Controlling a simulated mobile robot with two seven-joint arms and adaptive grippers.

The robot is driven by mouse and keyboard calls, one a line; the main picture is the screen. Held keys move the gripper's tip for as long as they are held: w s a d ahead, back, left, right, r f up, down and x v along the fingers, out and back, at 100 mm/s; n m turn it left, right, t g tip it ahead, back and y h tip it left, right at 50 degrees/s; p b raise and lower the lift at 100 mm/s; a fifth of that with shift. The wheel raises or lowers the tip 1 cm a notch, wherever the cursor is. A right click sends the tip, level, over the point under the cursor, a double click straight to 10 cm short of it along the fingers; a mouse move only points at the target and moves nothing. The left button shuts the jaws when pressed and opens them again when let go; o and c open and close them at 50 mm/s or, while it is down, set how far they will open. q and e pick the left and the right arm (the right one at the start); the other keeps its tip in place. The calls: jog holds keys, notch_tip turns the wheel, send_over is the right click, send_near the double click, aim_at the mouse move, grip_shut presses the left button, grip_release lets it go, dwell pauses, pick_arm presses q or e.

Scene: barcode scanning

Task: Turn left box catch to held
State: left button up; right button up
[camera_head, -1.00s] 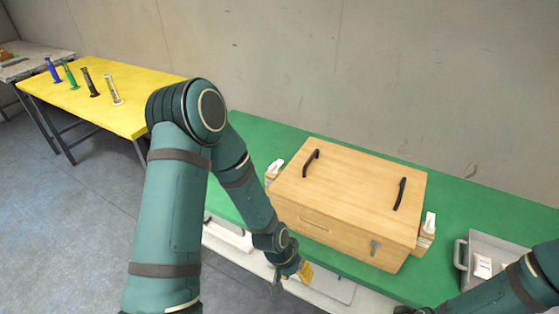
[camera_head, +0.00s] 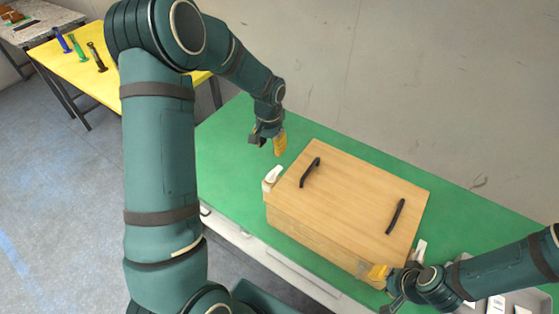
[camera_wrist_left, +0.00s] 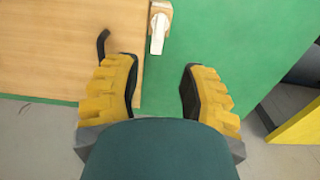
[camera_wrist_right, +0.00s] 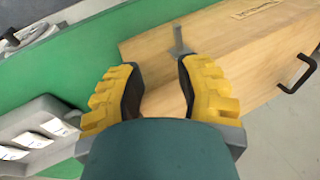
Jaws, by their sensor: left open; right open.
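The wooden box (camera_head: 345,200) sits on the green table with its lid closed and two black handles on top. The left box catch (camera_head: 272,175) is a white lever on a small wooden block at the box's left side. It also shows in the left wrist view (camera_wrist_left: 158,28), beyond the fingertips. My left gripper (camera_head: 267,142) is open and empty, above the table just behind the left catch. My right gripper (camera_head: 385,285) is open at the box's front right corner. In the right wrist view a grey metal latch (camera_wrist_right: 181,42) on the box front lies just beyond its fingers (camera_wrist_right: 157,85).
Another white catch (camera_head: 420,250) is at the box's right side, partly hidden by my right arm. A grey tray (camera_wrist_right: 40,135) with white items stands right of the box. The green table (camera_head: 225,150) is clear to the left.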

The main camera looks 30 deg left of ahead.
aim_at(270, 174)
pick_arm(q)
jog(key=f, duration=1.3)
jog(key=shift+s+f, duration=0.2)
jog(key=shift+f, duration=0.15)
grip_shut()
